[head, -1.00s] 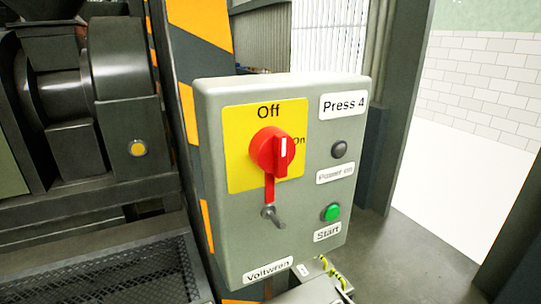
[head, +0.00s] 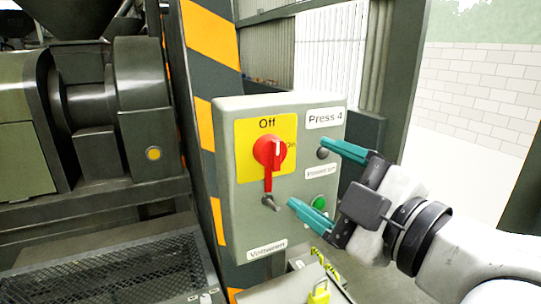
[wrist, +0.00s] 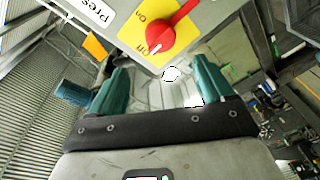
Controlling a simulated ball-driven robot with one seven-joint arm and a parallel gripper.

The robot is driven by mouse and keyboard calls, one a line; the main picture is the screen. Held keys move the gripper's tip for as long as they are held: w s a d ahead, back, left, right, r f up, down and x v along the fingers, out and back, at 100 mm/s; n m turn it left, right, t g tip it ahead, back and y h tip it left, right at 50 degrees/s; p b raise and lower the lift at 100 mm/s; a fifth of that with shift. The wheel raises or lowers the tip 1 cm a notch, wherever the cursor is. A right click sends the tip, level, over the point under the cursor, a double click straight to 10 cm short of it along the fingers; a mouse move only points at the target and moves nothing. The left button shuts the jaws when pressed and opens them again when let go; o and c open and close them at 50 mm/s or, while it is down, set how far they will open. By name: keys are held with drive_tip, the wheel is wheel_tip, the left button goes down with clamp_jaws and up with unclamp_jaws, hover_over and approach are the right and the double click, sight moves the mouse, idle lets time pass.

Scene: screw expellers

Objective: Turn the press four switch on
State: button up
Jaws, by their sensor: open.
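The grey Press 4 switch box (head: 227,187) stands at the middle of the head view. Its red rotary switch (head: 269,152) sits on a yellow plate (head: 246,134) marked Off at the top and On at the right. The white mark on the knob points up, toward Off. A red tab hangs down from it to a small metal catch (head: 270,203). My gripper (head: 306,174) is open and empty, in front of the box's right side, its fingertips right of the switch. In the wrist view the red switch (wrist: 172,34) shows beyond the open fingers (wrist: 162,82).
The box also has a dark power lamp (head: 323,154) and a green start button (head: 319,202), close to my fingers. A striped post (head: 205,90) stands behind the box. Dark press machinery (head: 110,110) fills the left. The floor at right is open.

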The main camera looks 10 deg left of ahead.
sight(278, 155)
drive_tip(key=p+x, duration=0.1)
drive_tip(key=x, duration=0.9)
drive_tip(key=shift+p, duration=0.4)
drive_tip(key=c, duration=1)
drive_tip(key=shift+o, duration=0.2)
